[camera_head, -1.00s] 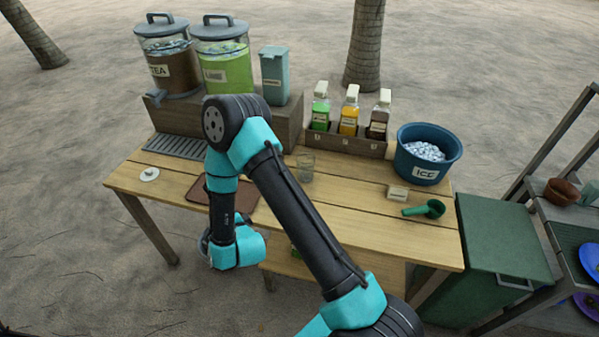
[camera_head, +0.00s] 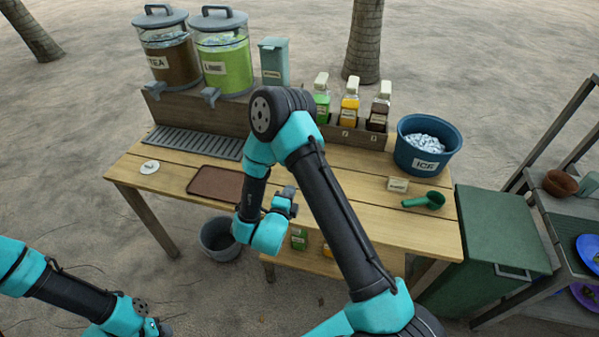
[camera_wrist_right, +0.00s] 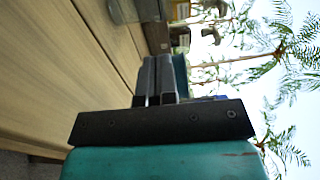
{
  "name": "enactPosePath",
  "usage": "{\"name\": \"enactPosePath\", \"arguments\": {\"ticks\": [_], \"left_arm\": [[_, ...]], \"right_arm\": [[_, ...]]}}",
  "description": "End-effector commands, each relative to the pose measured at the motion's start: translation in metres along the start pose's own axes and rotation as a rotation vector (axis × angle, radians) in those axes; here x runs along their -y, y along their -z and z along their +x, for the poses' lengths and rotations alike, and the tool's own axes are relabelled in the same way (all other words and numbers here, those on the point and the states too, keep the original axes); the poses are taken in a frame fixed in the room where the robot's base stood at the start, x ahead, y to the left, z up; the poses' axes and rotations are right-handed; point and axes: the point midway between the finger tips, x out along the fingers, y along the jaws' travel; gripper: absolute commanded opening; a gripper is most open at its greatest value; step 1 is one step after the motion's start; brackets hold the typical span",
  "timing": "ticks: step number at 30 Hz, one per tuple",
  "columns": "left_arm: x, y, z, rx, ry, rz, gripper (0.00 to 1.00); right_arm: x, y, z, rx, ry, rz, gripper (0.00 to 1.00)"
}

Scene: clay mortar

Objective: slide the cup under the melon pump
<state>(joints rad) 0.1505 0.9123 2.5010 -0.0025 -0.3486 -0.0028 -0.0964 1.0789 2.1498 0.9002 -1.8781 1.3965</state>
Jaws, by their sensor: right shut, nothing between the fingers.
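Bottles with pale tops stand in a wooden rack at the back. The green-filled one (camera_head: 322,105), seemingly melon, is partly behind my right arm. The clear cup is hidden by my right arm in the head view. A clear glass-like shape (camera_wrist_right: 122,10), probably the cup, shows at the top of the right wrist view, ahead of the fingers and apart from them. My right gripper (camera_head: 287,197) is shut and empty, above the middle of the table; its fingers (camera_wrist_right: 160,62) are together in the wrist view. My left gripper (camera_head: 155,327) is low at the left, its fingers unclear.
The wooden table (camera_head: 345,222) holds a brown mat (camera_head: 215,182), a drip grate (camera_head: 195,142), a white disc (camera_head: 150,167), an ice tub (camera_head: 427,148), a small sign (camera_head: 398,184) and a green scoop (camera_head: 425,200). Tea (camera_head: 168,62) and lime (camera_head: 225,62) dispensers stand at back left.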

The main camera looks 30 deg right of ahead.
Motion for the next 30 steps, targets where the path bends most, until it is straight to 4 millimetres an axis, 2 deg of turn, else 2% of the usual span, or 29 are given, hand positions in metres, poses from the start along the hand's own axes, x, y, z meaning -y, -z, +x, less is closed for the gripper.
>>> {"name": "enactPosePath", "arguments": {"ticks": [7,24,30], "left_arm": [[0.0,0.0,0.0,0.0,0.0,0.0,0.43],[0.0,0.0,0.0,0.0,0.0,0.0,0.43],[0.0,0.0,0.0,0.0,0.0,0.0,0.43]], "right_arm": [[0.0,0.001,0.023,-0.003,0.001,0.001,0.0],[0.0,0.001,0.117,-0.002,0.001,0.001,0.0],[0.0,0.0,0.135,0.0,0.0,0.0,0.0]]}}
